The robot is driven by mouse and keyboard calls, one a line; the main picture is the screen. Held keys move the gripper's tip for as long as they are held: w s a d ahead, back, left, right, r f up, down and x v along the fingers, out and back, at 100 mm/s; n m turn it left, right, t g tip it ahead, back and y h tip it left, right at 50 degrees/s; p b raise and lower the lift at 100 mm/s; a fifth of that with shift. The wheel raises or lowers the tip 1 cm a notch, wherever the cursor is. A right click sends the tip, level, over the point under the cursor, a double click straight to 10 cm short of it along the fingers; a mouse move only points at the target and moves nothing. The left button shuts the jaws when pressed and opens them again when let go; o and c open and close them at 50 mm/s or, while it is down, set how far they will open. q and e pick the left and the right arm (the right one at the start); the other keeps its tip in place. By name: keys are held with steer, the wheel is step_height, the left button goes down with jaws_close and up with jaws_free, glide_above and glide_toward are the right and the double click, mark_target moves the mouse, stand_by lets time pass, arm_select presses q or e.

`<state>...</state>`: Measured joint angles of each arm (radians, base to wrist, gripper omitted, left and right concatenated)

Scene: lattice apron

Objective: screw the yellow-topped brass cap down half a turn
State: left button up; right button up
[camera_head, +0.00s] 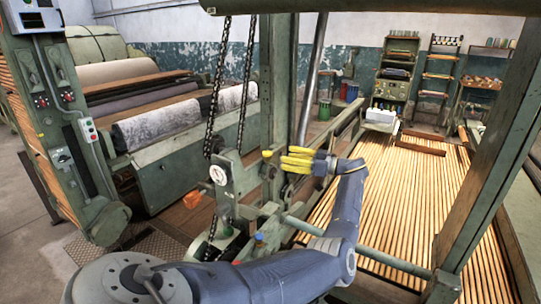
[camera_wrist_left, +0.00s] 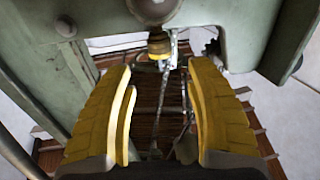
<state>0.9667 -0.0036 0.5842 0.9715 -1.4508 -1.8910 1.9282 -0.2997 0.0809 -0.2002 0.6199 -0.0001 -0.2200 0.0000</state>
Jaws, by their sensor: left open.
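The brass cap (camera_wrist_left: 158,43) with a yellow band shows in the left wrist view, under a round metal fitting (camera_wrist_left: 152,9) on a green machine frame. My left gripper (camera_head: 282,158) has yellow fingers and points left towards the green machine post in the head view. In the left wrist view its fingers (camera_wrist_left: 160,72) are spread wide with nothing between them. The cap lies beyond the fingertips, close to midway between them, apart from both. My right gripper is in neither view.
Two hanging chains (camera_head: 243,95) and a green bracket with a white dial (camera_head: 218,175) stand left of the gripper. A green rail (camera_head: 375,262) crosses below it. A slatted wooden bed (camera_head: 400,195) lies at right. Rolls of cloth (camera_head: 160,125) are at left.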

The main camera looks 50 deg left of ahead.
mark_target(271, 153)
arm_select(q)
steer(key=shift+x, duration=3.6)
jaws_close()
